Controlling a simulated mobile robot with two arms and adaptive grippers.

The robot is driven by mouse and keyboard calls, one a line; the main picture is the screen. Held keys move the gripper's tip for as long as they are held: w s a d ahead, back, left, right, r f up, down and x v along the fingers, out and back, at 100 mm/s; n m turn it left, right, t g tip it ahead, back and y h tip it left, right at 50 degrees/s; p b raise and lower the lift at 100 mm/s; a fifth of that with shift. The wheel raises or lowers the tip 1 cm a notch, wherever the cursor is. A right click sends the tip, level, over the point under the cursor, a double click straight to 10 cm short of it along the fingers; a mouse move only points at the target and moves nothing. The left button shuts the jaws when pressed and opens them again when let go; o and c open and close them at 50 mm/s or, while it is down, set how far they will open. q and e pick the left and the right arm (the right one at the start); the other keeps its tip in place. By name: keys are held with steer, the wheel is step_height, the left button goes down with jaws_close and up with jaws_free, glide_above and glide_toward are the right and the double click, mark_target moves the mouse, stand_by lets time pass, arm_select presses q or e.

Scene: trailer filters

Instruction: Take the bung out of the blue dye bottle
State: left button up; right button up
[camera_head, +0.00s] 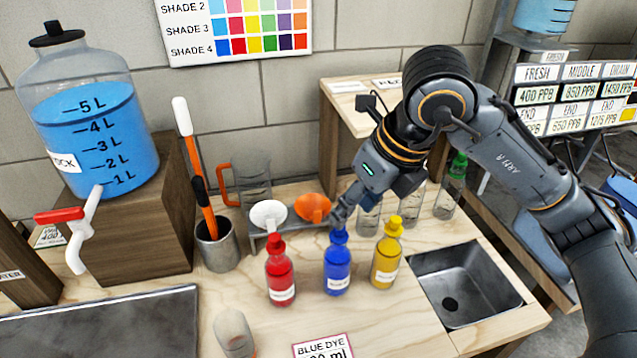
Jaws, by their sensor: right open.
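The blue dye bottle (337,268) stands upright on the wooden counter, between the red bottle (280,278) and the yellow bottle (387,260). Its blue bung (338,236) is in its neck, with the top partly hidden by my right gripper. My right gripper (340,214) is open and points down, right at or just above the bung; I cannot tell whether it touches it. The right arm comes in from the right.
A white funnel (268,214) and an orange funnel (312,208) sit just behind the bottles. A metal cup (218,250) with tools stands left. Clear bottles stand behind the yellow one. A sink (466,285) lies right. A label card (323,347) lies in front.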

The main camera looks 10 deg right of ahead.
step_height(320, 180, up, 2)
steer(key=w+d, duration=0.1)
steer(key=w, duration=0.1)
steer(key=p, duration=0.2)
glide_above(339, 234)
steer(key=s+d, duration=0.1)
step_height(339, 234, down, 8)
steer(key=f, duration=0.1)
steer(key=w+f+p, duration=0.1)
steer(key=f, duration=0.1)
steer(key=shift+w+a+f+m+t+h, duration=0.1)
steer(key=shift+w+f+m+t+h, duration=0.05)
steer(key=shift+f+m+t+h, duration=0.2)
steer(key=shift+w+f, duration=0.15)
steer(key=shift+f, duration=0.15)
arm_select(q)
steer(key=shift+g, duration=0.5)
steer(key=s+r, duration=0.1)
steer(key=r, duration=0.1)
steer(key=s+a+r, duration=0.1)
steer(key=shift+s+r, duration=0.35)
arm_select(e)
steer(key=shift+c, duration=0.2)
steer(key=c, duration=0.9)
